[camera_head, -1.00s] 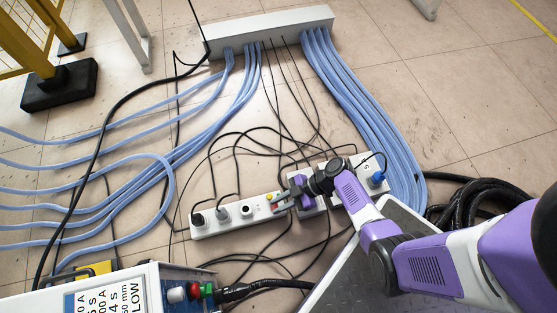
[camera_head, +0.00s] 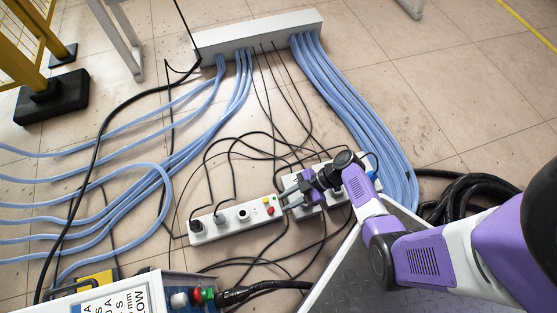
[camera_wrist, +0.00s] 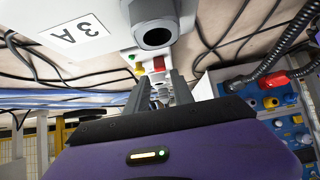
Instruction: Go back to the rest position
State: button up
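My gripper (camera_head: 289,200) hangs low over the power strips in the head view, at the end of my purple and white arm. In the wrist view its two dark fingers (camera_wrist: 160,92) stand apart with a gap between them. I see nothing clearly held in the gap. A red switch (camera_wrist: 159,63) shows just beyond the fingertips. The white left power strip (camera_head: 236,220) lies on the floor to the left of the gripper, with black plugs in it. Another white strip (camera_head: 318,182) lies partly hidden under my gripper and wrist.
Black cables lie loose around the strips. Blue hoses (camera_head: 360,125) run from a grey floor box (camera_head: 258,38). A grey metal plate (camera_head: 352,268) is close under my arm. A machine with colored knobs (camera_head: 195,297) stands at the bottom left. Tiled floor is free at upper right.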

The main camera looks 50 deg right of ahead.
jog(key=shift+v, duration=1.05)
